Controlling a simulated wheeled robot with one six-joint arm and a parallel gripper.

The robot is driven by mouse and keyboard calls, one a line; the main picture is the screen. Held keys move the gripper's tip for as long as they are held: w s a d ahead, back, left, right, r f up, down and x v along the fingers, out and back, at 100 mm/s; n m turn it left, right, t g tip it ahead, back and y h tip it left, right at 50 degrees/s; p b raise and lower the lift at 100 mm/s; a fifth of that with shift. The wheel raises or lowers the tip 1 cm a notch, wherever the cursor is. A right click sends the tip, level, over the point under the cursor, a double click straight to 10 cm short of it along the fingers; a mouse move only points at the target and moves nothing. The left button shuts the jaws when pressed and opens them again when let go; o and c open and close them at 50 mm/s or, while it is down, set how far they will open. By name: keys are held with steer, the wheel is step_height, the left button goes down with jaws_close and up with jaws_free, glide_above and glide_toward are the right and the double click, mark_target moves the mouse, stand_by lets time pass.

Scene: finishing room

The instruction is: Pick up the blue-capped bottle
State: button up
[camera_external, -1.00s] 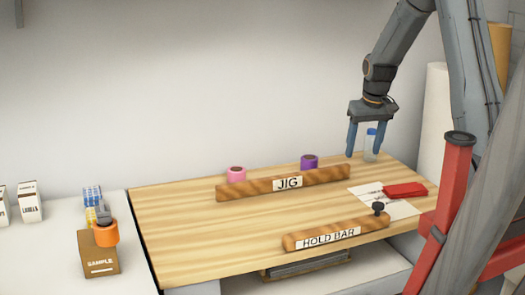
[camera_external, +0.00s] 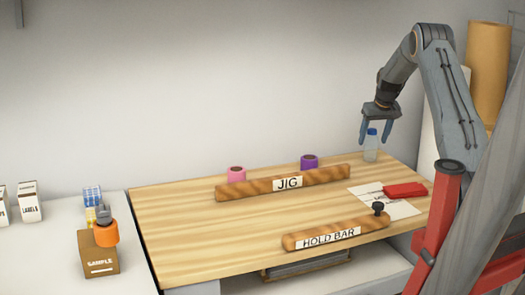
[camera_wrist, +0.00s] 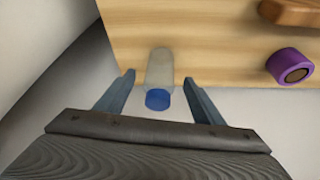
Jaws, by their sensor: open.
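The blue-capped bottle (camera_external: 371,147) is clear and stands upright near the back right corner of the wooden table (camera_external: 180,225). In the wrist view the bottle (camera_wrist: 158,78) lies between the finger lines, with its blue cap towards me. My gripper (camera_external: 376,144) is open and empty. In the external view its fingers hang at about the height of the cap, one on each side of it in the picture. In the wrist view my gripper (camera_wrist: 160,78) has its fingertips apart on both sides of the bottle. I cannot tell whether either finger touches it.
A JIG bar (camera_external: 255,186) lies in front of a pink roll (camera_external: 236,174) and a purple roll (camera_external: 309,161). A HOLD BAR (camera_external: 320,236) with a black knob lies at the front. A red cloth-like item (camera_external: 405,189) rests on paper. The table's left part is clear.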

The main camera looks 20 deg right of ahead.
mark_target(376, 146)
steer(key=shift+p+x, duration=0.7)
steer(key=shift+x, duration=1.75)
steer(key=c, duration=1.1)
